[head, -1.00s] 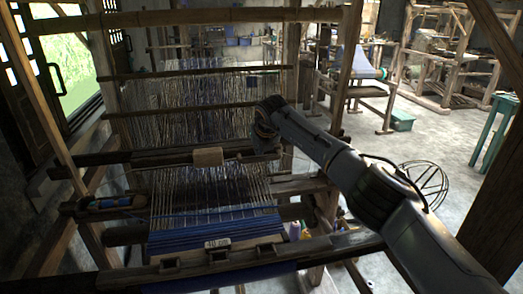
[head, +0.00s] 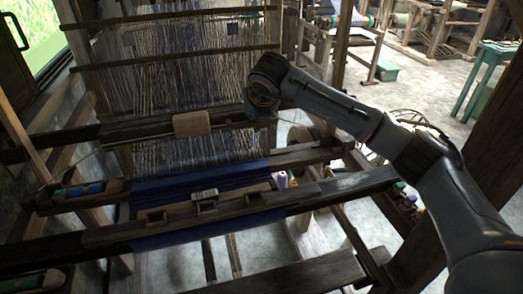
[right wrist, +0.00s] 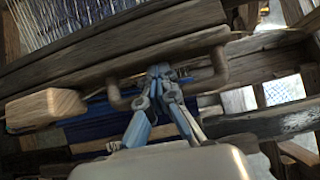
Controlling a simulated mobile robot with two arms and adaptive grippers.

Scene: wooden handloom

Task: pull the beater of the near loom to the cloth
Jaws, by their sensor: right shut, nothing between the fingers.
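The near loom's beater is a dark horizontal wooden bar (head: 100,132) with a pale wooden block (head: 192,123) on it. Blue cloth (head: 238,176) lies nearer me, with bare warp threads between it and the beater. My right gripper (head: 251,110) is at the beater, right of the block, its fingers mostly hidden in the head view. In the right wrist view my right gripper (right wrist: 158,72) is shut, its fingertips at the beater's wooden handle (right wrist: 217,68). I cannot tell whether they touch it. The pale block (right wrist: 46,110) shows at left. My left gripper is out of view.
A shuttle with blue thread (head: 82,188) lies in a tray at left. A wooden post (head: 342,60) rises at right. Other looms stand behind.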

